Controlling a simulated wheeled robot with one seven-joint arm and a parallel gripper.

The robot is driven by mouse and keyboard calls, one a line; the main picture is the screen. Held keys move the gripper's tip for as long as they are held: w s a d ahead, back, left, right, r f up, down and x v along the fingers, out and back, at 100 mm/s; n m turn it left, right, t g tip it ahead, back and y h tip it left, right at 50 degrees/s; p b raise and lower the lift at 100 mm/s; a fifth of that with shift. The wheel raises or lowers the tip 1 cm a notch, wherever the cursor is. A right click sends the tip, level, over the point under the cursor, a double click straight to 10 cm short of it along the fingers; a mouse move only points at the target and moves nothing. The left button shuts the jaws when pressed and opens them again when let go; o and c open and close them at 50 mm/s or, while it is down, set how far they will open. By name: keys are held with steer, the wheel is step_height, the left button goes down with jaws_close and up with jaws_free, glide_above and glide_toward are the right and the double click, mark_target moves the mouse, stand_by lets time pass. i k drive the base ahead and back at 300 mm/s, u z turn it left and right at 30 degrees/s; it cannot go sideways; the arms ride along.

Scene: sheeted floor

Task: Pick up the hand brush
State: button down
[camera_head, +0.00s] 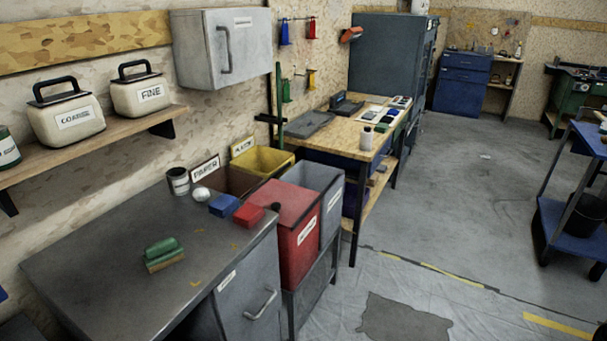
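What looks like the hand brush (163,254), with a green top and a tan lower edge, lies on the dark grey worktop (105,270) at the lower left of the head view. It sits apart from the other items there, with bare surface around it. My gripper is not in view.
A blue block (224,205), a red block (248,215), a white ball (201,194) and a can (178,181) stand at the worktop's far end. A shelf with containers (66,112) and a grey wall cabinet (222,48) hang above.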

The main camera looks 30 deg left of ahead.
mark_target(159, 255)
steer(key=u, duration=0.15)
steer(key=i, duration=1.5)
steer(key=u, duration=1.25)
steer(key=i, duration=0.85)
steer(key=u, duration=1.3)
steer(key=i, duration=0.4)
steer(key=u, duration=0.2)
